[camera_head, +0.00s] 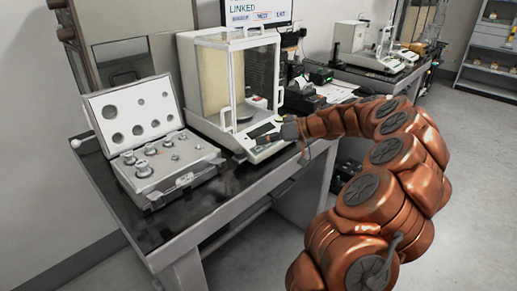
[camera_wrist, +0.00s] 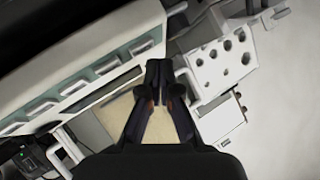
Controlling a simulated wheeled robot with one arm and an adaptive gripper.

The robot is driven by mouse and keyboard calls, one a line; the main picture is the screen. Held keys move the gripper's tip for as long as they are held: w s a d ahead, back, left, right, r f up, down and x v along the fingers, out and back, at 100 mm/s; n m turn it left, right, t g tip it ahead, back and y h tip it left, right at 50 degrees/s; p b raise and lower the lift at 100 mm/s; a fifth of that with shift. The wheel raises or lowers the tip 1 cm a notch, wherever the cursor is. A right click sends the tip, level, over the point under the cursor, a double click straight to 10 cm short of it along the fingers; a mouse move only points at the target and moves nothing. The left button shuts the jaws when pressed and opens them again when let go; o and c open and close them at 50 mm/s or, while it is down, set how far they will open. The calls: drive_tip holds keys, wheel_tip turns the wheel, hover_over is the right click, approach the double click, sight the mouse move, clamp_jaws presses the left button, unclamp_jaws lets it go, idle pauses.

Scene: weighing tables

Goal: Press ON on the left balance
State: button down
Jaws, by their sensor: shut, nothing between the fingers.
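The left balance (camera_head: 233,75) stands on the near dark-topped table, with a white-framed glass draft shield and a sloped front panel holding a dark display (camera_head: 262,130). My gripper (camera_head: 274,136) is at the right part of this front panel, low over it. I cannot tell whether it touches. In the wrist view, my gripper (camera_wrist: 158,68) has its dark fingertips together with nothing between them. A pale panel (camera_wrist: 85,85) with a row of several rounded keys lies close at upper left, beside the fingers. The key labels are not readable, so I cannot pick out ON.
An open weight case (camera_head: 165,165) stands left of the balance; it shows in the wrist view (camera_wrist: 225,60) too. A monitor (camera_head: 258,13) is behind, and a black printer (camera_head: 302,97) is at the right. Another balance (camera_head: 375,58) stands on the farther table.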

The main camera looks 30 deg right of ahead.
drive_tip(key=shift+w+f+b, duration=0.3)
drive_tip(key=shift+f+b, duration=0.5)
drive_tip(key=shift+b, duration=0.4)
idle(1.2)
drive_tip(key=shift+r, duration=0.15)
drive_tip(key=shift+s+r, duration=0.3)
drive_tip(key=shift+r, duration=0.35)
drive_tip(key=shift+s+d+r, duration=0.1)
drive_tip(key=shift+s+r, duration=0.2)
drive_tip(key=shift+r, duration=0.45)
drive_tip(key=shift+s+d+r, duration=0.1)
drive_tip(key=shift+s+r, duration=0.15)
drive_tip(key=shift+r, duration=0.55)
drive_tip(key=shift+s+r, duration=0.3)
drive_tip(key=shift+r, duration=0.45)
